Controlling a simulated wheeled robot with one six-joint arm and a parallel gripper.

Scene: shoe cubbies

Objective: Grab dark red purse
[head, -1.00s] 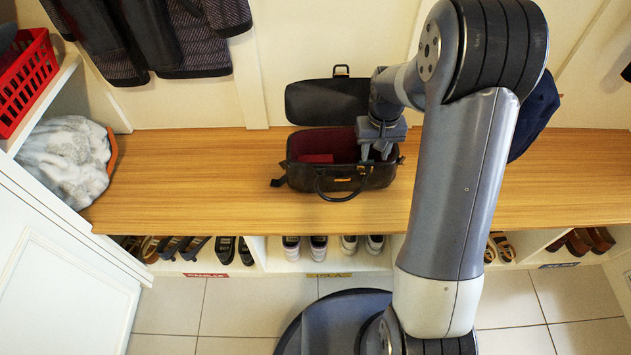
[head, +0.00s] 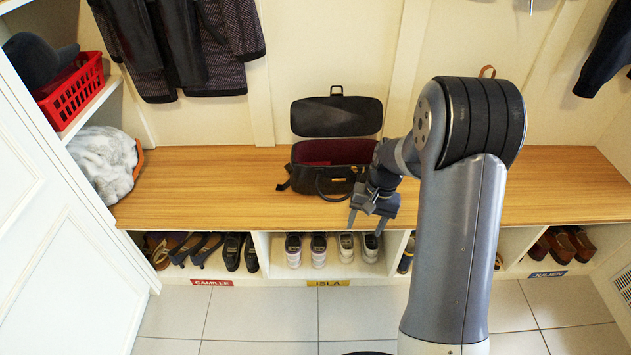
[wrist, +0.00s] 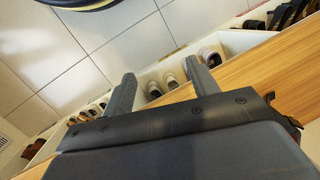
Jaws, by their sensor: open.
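A black handbag (head: 312,181) stands on the wooden bench with its lid open against the wall. Its inside is dark red, and I cannot tell a dark red purse apart from the lining. My gripper (head: 367,219) is open and empty, pointing down in front of the bag's right side, near the bench's front edge. In the wrist view its two fingers (wrist: 160,74) are spread, with floor tiles and shoes beyond them. My wrist hides the bag's right end in the head view.
The wooden bench (head: 220,190) is clear on both sides of the bag. Cubbies below hold several shoes (head: 320,249). Dark garments (head: 228,45) hang above.

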